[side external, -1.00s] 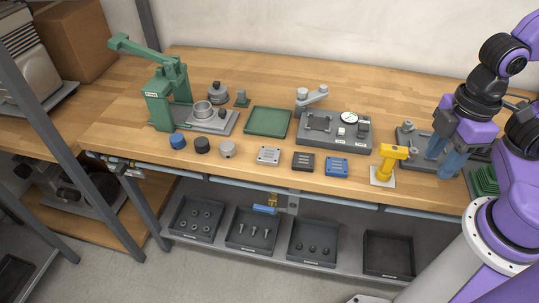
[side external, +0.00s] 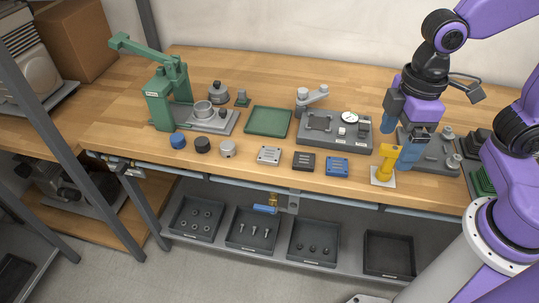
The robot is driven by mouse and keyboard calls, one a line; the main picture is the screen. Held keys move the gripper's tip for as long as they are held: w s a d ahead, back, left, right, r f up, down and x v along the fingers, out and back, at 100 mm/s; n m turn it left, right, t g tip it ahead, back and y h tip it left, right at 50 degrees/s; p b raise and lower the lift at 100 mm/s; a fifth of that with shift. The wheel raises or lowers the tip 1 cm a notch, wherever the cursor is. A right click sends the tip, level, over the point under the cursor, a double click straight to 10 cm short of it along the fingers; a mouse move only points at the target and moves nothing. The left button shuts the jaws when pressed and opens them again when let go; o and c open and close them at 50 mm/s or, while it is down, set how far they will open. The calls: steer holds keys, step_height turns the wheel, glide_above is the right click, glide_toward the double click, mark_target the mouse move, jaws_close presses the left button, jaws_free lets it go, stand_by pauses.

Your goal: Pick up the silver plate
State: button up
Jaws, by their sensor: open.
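The silver plate (side external: 269,155) is a small light-grey square with holes, lying flat near the front edge of the wooden bench. It is left of a black plate (side external: 303,161) and a blue plate (side external: 337,166). My gripper (side external: 399,141) is open and empty, with blue fingers pointing down. It hangs well to the right of the silver plate, by the yellow tool on its white base (side external: 383,179) and in front of a grey fixture. Its exact height above the bench is hard to tell.
A grey gauge fixture (side external: 335,139) stands between my gripper and the back left. A green tray (side external: 268,122), a green press (side external: 160,105) and blue, black and grey round caps (side external: 202,145) are on the left. The bench (side external: 240,178) has little bare wood in front of the plates.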

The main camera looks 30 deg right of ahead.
steer(key=w+a+m, duration=0.1)
steer(key=w+a, duration=0.3)
steer(key=w, duration=0.3)
steer(key=w+a, duration=0.4)
steer(key=w, duration=0.2)
steer(key=m, duration=0.2)
glide_above(271, 154)
step_height(271, 154, down, 2)
step_height(271, 154, down, 18)
steer(key=shift+r, duration=0.25)
steer(key=c, duration=1.2)
